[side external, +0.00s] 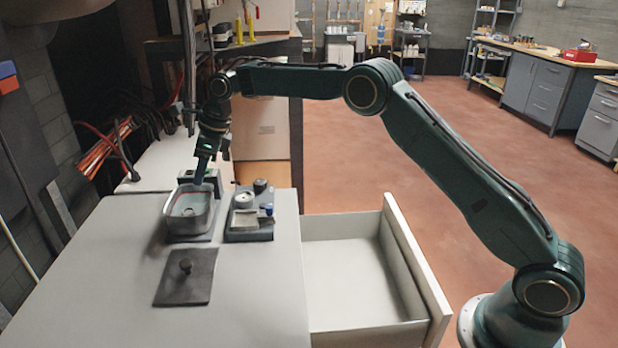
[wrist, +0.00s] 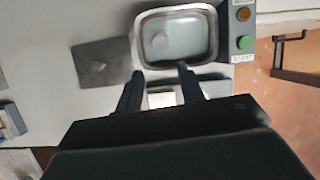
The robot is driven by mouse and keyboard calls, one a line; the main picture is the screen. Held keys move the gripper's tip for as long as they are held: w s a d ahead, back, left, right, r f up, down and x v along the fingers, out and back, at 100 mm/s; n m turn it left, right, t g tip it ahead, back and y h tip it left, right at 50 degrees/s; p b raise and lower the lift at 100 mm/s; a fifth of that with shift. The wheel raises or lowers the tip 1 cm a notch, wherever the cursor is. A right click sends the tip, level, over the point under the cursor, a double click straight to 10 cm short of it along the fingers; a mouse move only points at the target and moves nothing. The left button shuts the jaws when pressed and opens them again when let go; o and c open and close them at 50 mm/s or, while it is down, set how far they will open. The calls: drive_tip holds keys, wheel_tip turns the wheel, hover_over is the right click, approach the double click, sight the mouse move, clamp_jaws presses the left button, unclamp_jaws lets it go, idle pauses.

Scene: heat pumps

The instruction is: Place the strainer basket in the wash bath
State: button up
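The wash bath (side external: 187,226) is a grey, rounded rectangular tub on the bench. In the wrist view it (wrist: 142,55) lies just beyond my fingertips, with pale liquid or a pale floor inside. A small round pale shape (wrist: 160,41) shows in it; I cannot tell whether this is the strainer basket. No strainer basket is clearly recognisable elsewhere. My gripper (side external: 205,178) points down over the back part of the bath in the side view.
A dark square plate with a knob (side external: 186,287) lies in front of the bath. A fixture with small parts (side external: 250,222) stands right of it. A control box with green START button (wrist: 245,42) adjoins the bath. An open, empty drawer (side external: 352,275) juts out at right. The front bench is clear.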

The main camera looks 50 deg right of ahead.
drive_tip(key=s+d+r+n+t+h, duration=0.1)
drive_tip(key=s+d+r+n, duration=0.2)
drive_tip(key=s+r+n, duration=0.6)
drive_tip(key=s+d+r+n, duration=0.35)
drive_tip(key=s+r, duration=0.45)
drive_tip(key=s, duration=0.5)
drive_tip(key=s+d+f+n, duration=0.1)
drive_tip(key=s+n, duration=0.3)
drive_tip(key=s, duration=0.4)
drive_tip(key=s+d+f+n+h, duration=0.1)
drive_tip(key=s+d+f+n, duration=0.1)
drive_tip(key=s+n, duration=0.3)
drive_tip(key=s+d+f+n+t+h, duration=0.1)
drive_tip(key=s+f+n, duration=0.3)
drive_tip(key=s, duration=0.9)
drive_tip(key=shift+s+d, duration=0.25)
drive_tip(key=shift+d, duration=0.35)
drive_tip(key=shift+n, duration=0.25)
